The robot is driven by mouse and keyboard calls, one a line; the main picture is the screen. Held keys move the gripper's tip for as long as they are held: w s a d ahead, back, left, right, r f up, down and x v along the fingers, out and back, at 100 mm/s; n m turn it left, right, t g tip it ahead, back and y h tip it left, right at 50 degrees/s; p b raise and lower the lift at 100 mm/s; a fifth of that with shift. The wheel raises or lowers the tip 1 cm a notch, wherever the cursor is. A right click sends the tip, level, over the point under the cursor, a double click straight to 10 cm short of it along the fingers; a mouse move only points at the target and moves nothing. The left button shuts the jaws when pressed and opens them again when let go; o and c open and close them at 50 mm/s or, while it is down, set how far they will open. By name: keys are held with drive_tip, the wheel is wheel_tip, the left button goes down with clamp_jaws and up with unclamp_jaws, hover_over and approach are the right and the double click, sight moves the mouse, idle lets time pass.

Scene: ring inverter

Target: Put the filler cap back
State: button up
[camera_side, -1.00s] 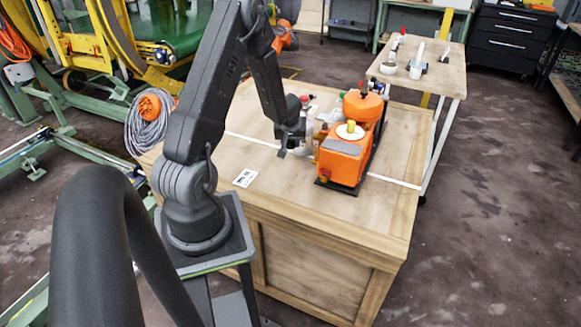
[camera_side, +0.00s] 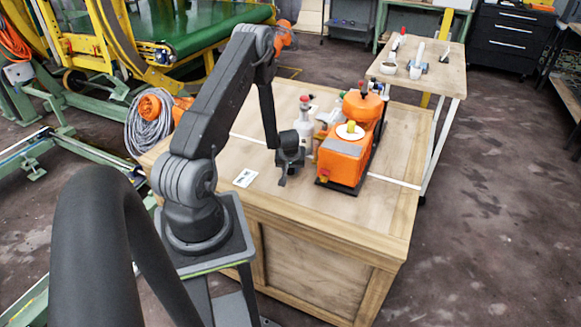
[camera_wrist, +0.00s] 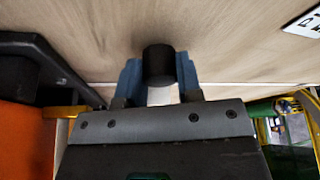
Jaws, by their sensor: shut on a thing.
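The orange machine (camera_side: 343,160) stands on the wooden workbench, with a white disc and yellow knob (camera_side: 351,130) on top. My gripper (camera_side: 285,180) is just left of the machine, low over the bench and apart from the machine. In the wrist view, the blue fingers of my gripper (camera_wrist: 159,80) are shut on a short dark cylinder (camera_wrist: 159,62), seemingly the filler cap, with a pale part below it. The side view is too small to make the cap out. The machine's orange body (camera_wrist: 25,145) also shows at the wrist view's left edge. I cannot make out the filler opening.
A pale bottle with a red top (camera_side: 304,125) stands behind my gripper, left of the machine. A white printed card (camera_side: 245,177) lies on the workbench (camera_side: 390,215). A side table (camera_side: 440,75) with small items stands behind.

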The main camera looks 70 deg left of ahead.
drive_tip(key=shift+f, duration=0.15)
drive_tip(key=o, duration=1)
drive_tip(key=shift+c, duration=0.2)
